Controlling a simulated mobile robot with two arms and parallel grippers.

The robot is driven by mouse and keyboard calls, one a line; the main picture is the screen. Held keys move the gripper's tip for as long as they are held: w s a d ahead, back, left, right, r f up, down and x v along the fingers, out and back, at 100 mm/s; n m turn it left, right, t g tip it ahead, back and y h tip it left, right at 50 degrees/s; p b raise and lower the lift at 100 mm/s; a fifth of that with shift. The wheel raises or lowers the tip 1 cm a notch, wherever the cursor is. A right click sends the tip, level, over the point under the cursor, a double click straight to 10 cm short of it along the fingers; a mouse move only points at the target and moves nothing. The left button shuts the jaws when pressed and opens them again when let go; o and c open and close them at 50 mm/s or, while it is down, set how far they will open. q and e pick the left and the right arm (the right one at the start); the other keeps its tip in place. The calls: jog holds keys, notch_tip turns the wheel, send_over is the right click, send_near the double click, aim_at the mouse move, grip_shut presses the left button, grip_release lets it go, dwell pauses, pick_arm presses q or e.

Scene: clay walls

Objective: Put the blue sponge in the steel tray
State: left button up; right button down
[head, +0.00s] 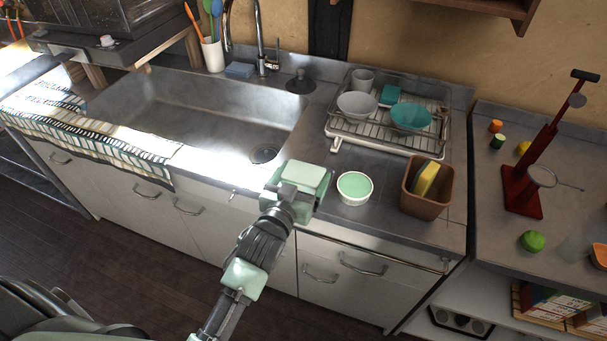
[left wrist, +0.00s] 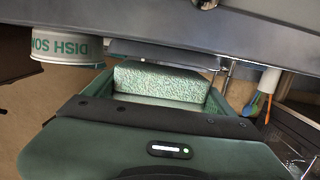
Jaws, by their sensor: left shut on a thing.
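My left gripper (head: 300,183) is over the counter's front edge, left of the dish soap tub. In the left wrist view it is shut on a pale green speckled, sponge-like block (left wrist: 160,82), held between its fingers. A blue-grey sponge (head: 240,70) lies on the ledge behind the sink, beside the tap, away from my gripper. I cannot make out a separate steel tray; the steel sink (head: 200,108) is empty. My right gripper is not in view.
The soap tub (head: 354,189) also shows in the left wrist view (left wrist: 67,48). A brown bin (head: 425,200) holds a yellow sponge (head: 427,180). A dish rack (head: 372,132) holds bowls and a teal block (head: 390,94). A utensil cup (head: 213,55) stands behind the sink.

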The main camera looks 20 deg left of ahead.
pick_arm(q)
jog(key=shift+f, duration=0.45)
jog(key=o, duration=1.1)
jog(key=shift+o, duration=0.2)
